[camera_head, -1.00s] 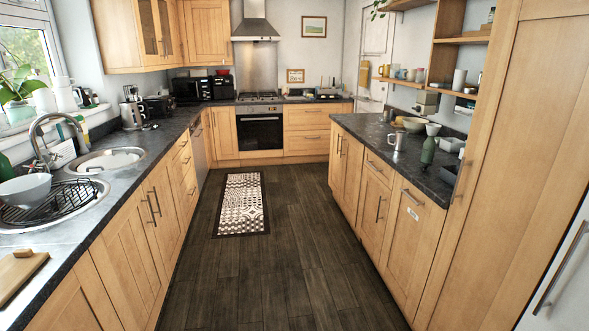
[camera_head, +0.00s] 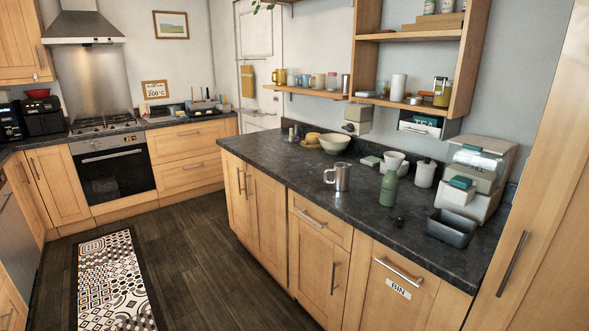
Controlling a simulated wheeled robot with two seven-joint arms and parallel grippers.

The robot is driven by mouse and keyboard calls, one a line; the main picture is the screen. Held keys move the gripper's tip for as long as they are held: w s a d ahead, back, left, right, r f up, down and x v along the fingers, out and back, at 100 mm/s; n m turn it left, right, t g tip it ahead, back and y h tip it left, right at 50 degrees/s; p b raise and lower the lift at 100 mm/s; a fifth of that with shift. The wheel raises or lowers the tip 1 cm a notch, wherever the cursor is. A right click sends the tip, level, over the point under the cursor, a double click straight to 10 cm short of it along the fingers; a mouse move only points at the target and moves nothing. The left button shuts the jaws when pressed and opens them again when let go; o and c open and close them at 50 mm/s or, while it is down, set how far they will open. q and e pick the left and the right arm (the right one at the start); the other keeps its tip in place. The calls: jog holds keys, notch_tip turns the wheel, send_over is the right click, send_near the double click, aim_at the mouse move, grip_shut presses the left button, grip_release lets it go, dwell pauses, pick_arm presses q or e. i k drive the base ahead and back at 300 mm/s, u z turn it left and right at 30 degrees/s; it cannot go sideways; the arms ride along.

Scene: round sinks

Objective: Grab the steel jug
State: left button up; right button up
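A steel jug (camera_head: 342,178) stands upright on the dark worktop (camera_head: 290,180) of the right-hand counter, near its front edge. It is a shiny cylinder with its handle on the left side. Nothing touches it, and the worktop around it is clear. Neither of my grippers shows in the head view.
A green bottle (camera_head: 389,188) stands right of the jug, with a white pot (camera_head: 425,173) and a grey tin (camera_head: 451,228) beyond. A bowl (camera_head: 335,143) is behind left. Shelves (camera_head: 408,37) hang above the counter. The floor (camera_head: 200,260) in front is free, with a patterned mat (camera_head: 110,280).

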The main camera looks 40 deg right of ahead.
aim_at(341, 171)
jog(key=i, duration=2.55)
jog(key=z, duration=1.7)
